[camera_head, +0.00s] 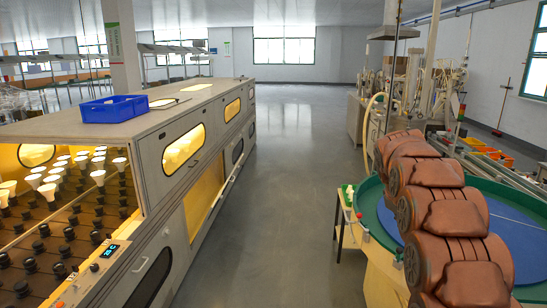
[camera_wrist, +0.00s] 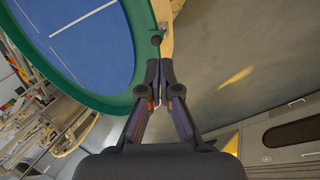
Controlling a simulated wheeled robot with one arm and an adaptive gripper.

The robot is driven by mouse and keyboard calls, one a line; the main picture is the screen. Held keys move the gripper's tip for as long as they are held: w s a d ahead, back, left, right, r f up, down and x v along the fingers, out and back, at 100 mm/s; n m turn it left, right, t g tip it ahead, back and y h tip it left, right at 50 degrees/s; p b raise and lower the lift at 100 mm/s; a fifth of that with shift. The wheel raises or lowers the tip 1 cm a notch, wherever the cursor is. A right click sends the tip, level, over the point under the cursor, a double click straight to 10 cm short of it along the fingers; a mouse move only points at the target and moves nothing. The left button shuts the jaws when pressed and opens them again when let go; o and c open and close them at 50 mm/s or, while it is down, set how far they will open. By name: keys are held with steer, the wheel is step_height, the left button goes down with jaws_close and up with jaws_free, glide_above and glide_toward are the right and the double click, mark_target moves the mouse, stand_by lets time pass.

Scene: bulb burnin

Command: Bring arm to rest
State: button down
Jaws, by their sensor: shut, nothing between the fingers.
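My gripper (camera_wrist: 159,88) shows in the wrist view with its two dark fingers together and nothing held between them. In that view it hangs over the edge of the round green-rimmed table (camera_wrist: 133,28) and the grey floor. In the head view my copper-coloured arm links rise at the right, in front of the same table (camera_head: 372,200). My gripper is not visible in the head view, and part of the table is hidden behind my arm.
A long burn-in bench (camera_head: 140,136) with lit windows and several white bulbs stands on the left. A blue crate (camera_head: 113,108) sits on top. The grey floor aisle (camera_head: 290,180) in the middle is clear. Machinery (camera_head: 425,85) and orange bins (camera_head: 490,153) stand at the back right.

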steer(key=s+a+r+m+g+y, duration=0.1)
steer(key=s+a, duration=0.4)
steer(key=s, duration=0.6)
steer(key=s+a+m+g+y, duration=0.1)
steer(key=s+a, duration=0.5)
steer(key=s, duration=0.5)
steer(key=s+a+f+m, duration=0.1)
steer(key=s+a+f, duration=0.1)
steer(key=s, duration=0.7)
steer(key=s+a+f+m+g+y, duration=0.1)
steer(key=s+a+f, duration=0.1)
steer(key=s, duration=0.7)
steer(key=s+a+f+m+g+y, duration=0.1)
steer(key=s+a, duration=0.3)
steer(key=s, duration=0.5)
steer(key=shift+s+a+f, duration=0.2)
steer(key=shift+a+f, duration=0.1)
steer(key=shift+f, duration=0.4)
steer(key=shift+s, duration=0.1)
